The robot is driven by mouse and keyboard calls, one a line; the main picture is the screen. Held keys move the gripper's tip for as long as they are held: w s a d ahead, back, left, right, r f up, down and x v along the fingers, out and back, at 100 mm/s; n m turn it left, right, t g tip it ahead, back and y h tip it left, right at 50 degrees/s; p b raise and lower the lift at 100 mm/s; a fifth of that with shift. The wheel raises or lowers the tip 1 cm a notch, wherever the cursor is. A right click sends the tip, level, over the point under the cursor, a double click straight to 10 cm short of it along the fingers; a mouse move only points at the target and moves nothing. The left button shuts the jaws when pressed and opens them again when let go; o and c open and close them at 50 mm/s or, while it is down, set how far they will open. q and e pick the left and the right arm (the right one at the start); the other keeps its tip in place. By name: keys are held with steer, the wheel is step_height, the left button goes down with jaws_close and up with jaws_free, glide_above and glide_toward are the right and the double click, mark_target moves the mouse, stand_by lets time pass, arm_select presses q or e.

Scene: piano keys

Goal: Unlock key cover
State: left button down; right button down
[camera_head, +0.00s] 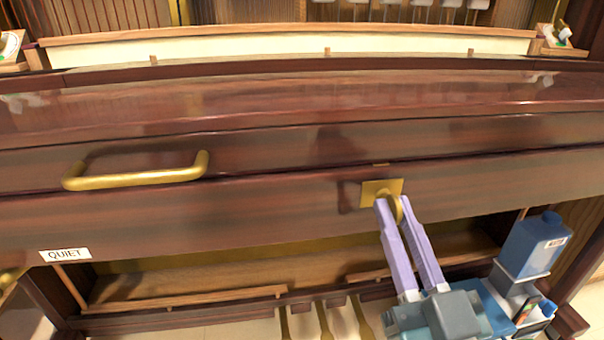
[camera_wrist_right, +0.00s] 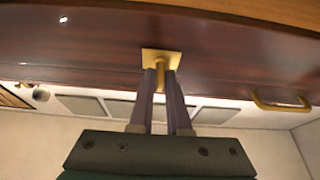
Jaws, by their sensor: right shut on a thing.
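The key cover (camera_head: 300,150) is a dark, glossy wooden panel across the front of the piano, and it is down. A square brass lock plate (camera_head: 371,190) sits on the front board below it, right of the middle. A brass key (camera_head: 397,208) stands out from the plate. My right gripper (camera_head: 392,205) has its lilac fingers shut on the key. In the right wrist view, the key (camera_wrist_right: 159,75) sits between the two fingertips, just in front of the plate (camera_wrist_right: 154,57). My left gripper is not in view.
A brass handle (camera_head: 135,178) is on the cover's front at the left; it also shows in the right wrist view (camera_wrist_right: 281,104). A "QUIET" label (camera_head: 65,254) is at the lower left. Brass pedals (camera_head: 340,318) are below. The space before the left front board is clear.

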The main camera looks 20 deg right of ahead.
stand_by(0.3)
steer(key=c, duration=0.9)
jaws_free()
steer(key=b+v, duration=0.1)
steer(key=v, duration=0.9)
